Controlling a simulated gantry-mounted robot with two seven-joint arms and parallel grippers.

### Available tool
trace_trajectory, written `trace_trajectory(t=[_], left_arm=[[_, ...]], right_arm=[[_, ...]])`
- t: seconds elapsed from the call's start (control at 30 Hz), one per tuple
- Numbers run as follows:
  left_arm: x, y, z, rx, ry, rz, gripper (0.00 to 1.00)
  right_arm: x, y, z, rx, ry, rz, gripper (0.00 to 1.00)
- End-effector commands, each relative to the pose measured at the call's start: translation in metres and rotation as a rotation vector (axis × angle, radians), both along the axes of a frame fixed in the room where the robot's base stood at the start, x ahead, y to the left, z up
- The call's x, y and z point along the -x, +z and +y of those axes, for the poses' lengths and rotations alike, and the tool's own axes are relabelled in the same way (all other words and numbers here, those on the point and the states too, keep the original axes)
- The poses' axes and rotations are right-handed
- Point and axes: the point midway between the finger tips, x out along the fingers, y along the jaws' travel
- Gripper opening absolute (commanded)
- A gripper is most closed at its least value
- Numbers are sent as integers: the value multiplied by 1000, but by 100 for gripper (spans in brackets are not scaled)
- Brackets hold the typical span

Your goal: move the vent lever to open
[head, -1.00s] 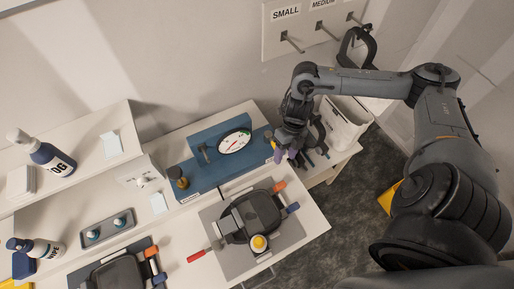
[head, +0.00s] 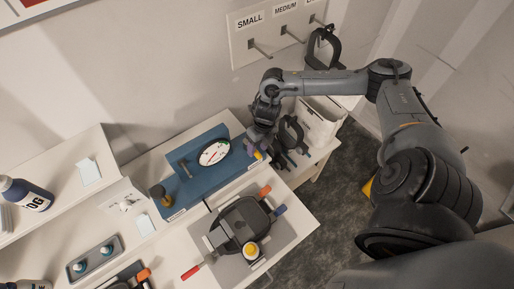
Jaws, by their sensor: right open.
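A blue panel unit (head: 197,178) with a round white gauge (head: 214,152) stands on the bench. A small dark lever-like handle (head: 185,169) stands left of the gauge, and a dark and brass knob (head: 158,193) sits at the panel's left end. I cannot tell from markings which part is the vent lever. My right gripper (head: 256,146) is open, pointing down at the panel's right end, beside small yellow and purple parts. The wrist hides much of that end, and I cannot tell whether the fingers touch anything. My left gripper is not in view.
A black portafilter-like pan (head: 240,224) on a grey mat lies in front of the panel, with a red-handled tool (head: 192,271) beside it. Dark clamp-like items and a white bin (head: 320,122) are to the right. A shelf with a bottle (head: 24,194) is at left.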

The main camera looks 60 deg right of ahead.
Motion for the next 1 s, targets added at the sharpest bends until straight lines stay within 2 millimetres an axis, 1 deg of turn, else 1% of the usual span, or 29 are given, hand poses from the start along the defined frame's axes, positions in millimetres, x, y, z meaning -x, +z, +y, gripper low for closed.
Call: trace_trajectory(t=[0.1,0.2,0.5,0.53,0.8,0.87,1.0], left_arm=[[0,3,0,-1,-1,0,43],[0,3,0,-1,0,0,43],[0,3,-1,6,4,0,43],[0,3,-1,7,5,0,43],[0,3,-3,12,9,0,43],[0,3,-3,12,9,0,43],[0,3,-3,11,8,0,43]], right_arm=[[-1,-9,2,-1,-1,1,52],[-1,-14,2,1,-1,1,52],[-1,-16,3,1,0,0,52],[-1,-16,3,1,0,0,50],[-1,-16,3,1,0,0,9],[-1,-16,3,1,0,0,0],[-1,-16,3,1,0,0,0]])
